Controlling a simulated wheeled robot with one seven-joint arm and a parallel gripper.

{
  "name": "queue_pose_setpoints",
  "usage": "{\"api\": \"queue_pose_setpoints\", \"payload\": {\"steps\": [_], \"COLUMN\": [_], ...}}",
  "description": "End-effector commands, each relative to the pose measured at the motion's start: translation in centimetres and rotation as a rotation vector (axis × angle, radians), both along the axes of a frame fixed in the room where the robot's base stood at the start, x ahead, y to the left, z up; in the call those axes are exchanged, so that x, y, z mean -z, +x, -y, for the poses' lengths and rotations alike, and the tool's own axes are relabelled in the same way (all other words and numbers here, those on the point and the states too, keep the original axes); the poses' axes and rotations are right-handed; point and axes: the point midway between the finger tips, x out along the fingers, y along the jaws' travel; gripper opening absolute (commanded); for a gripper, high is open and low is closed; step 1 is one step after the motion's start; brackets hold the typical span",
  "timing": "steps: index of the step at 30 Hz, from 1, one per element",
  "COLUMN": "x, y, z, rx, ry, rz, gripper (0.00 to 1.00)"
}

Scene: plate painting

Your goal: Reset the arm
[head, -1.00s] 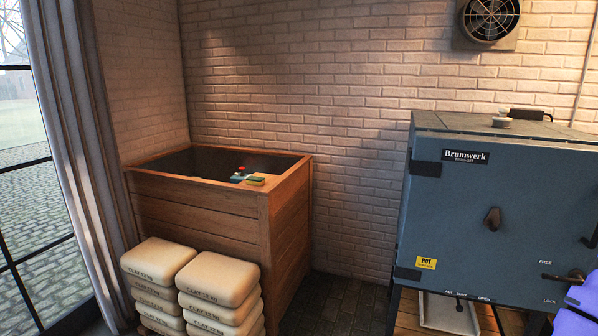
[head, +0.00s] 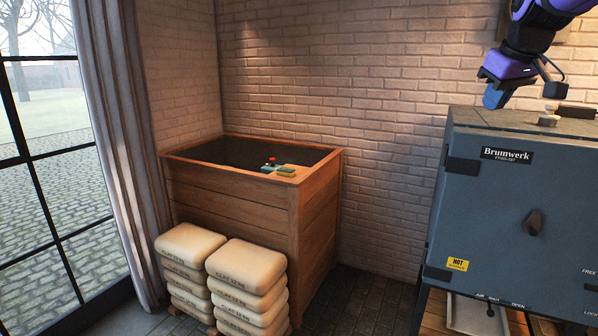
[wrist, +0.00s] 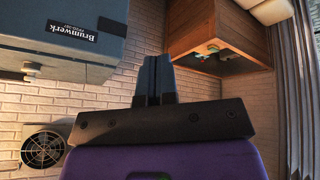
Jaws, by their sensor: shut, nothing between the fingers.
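My gripper (head: 497,95) shows at the upper right of the head view, on the end of my purple and black arm. It hangs above the left top corner of the grey-blue kiln (head: 520,200), apart from it as far as I can tell. In the wrist view my gripper's two dark fingers (wrist: 157,80) lie together, shut and empty. The wrist view is upside down: the kiln (wrist: 60,45) is at the upper left and the wooden bin (wrist: 215,25) at the upper right. No object is in my grasp.
The wooden bin (head: 230,200) stands in the corner, with small coloured items (head: 278,167) on its rim. Stacked clay bags (head: 245,265) stand before it. A curtain (head: 115,150) and window are at the left. A round wall fan (wrist: 42,148) shows in the wrist view.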

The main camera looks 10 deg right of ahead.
Motion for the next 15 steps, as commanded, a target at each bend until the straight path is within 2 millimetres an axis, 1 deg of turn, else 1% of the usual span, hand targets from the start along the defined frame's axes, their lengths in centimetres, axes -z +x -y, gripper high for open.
{"api": "queue_pose_setpoints", "payload": {"steps": [1, 3, 5, 6, 8, 9, 12, 15], "x": [0.5, 1.4, 2.4, 3.1, 4.2, 5.0, 7.2, 9.4], "y": [-1.4, -3.3, -5.0, -6.3, -8.1, -9.4, -12.7, -15.7], "z": [-2.7, -5.5, -7.8, -9.2, -11.1, -12.3, -14.7, -16.5], "rx": [-0.007, -0.003, 0.001, 0.003, 0.007, 0.01, 0.015, 0.022], "ry": [0.01, 0.025, 0.041, 0.05, 0.063, 0.073, 0.096, 0.117], "rz": [0.0, -0.002, -0.004, -0.005, -0.007, -0.007, -0.01, -0.015], "gripper": [0.0, 0.0, 0.0, 0.0, 0.0, 0.0, 0.0, 0.0]}}
